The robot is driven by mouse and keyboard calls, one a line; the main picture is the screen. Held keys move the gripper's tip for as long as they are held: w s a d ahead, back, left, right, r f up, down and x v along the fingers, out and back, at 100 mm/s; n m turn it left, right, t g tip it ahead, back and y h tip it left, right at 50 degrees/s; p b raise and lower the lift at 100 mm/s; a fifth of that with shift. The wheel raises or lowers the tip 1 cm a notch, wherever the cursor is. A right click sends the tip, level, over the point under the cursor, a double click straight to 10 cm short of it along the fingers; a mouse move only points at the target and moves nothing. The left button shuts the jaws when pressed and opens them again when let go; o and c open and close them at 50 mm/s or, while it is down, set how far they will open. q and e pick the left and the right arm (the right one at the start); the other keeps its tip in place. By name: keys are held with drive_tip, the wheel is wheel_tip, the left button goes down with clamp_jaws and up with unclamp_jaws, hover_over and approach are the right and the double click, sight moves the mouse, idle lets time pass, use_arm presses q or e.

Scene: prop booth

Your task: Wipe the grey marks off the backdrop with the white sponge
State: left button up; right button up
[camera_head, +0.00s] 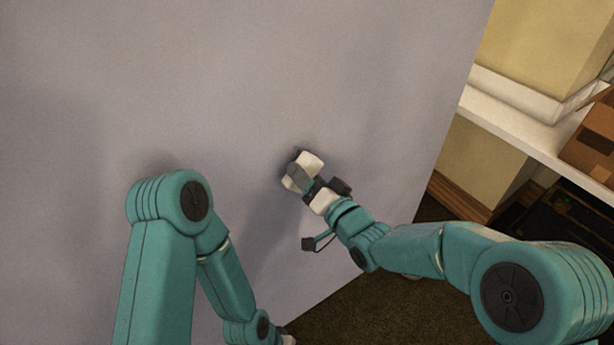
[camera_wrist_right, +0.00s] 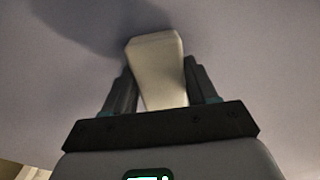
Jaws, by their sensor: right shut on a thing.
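The white sponge (camera_head: 310,162) is a pale block at the end of my right arm, up against the backdrop (camera_head: 240,70) or very close to it; I cannot tell if it touches. My right gripper (camera_head: 299,178) is shut on the sponge. In the right wrist view the sponge (camera_wrist_right: 156,68) stands out between the two dark fingers of the gripper (camera_wrist_right: 160,90), in front of the backdrop (camera_wrist_right: 255,50). I make out no distinct grey marks; the dark patches on the backdrop look like shadows. My left arm bends down at the lower left, and its gripper is out of view.
Right of the backdrop's edge is a white shelf (camera_head: 510,122) with a brown cardboard box (camera_head: 597,140) on it. A dark case (camera_head: 560,225) stands below. Dark carpet (camera_head: 380,315) covers the floor. The upper left of the backdrop is clear.

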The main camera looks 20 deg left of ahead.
drive_tip(key=shift+x, duration=0.95)
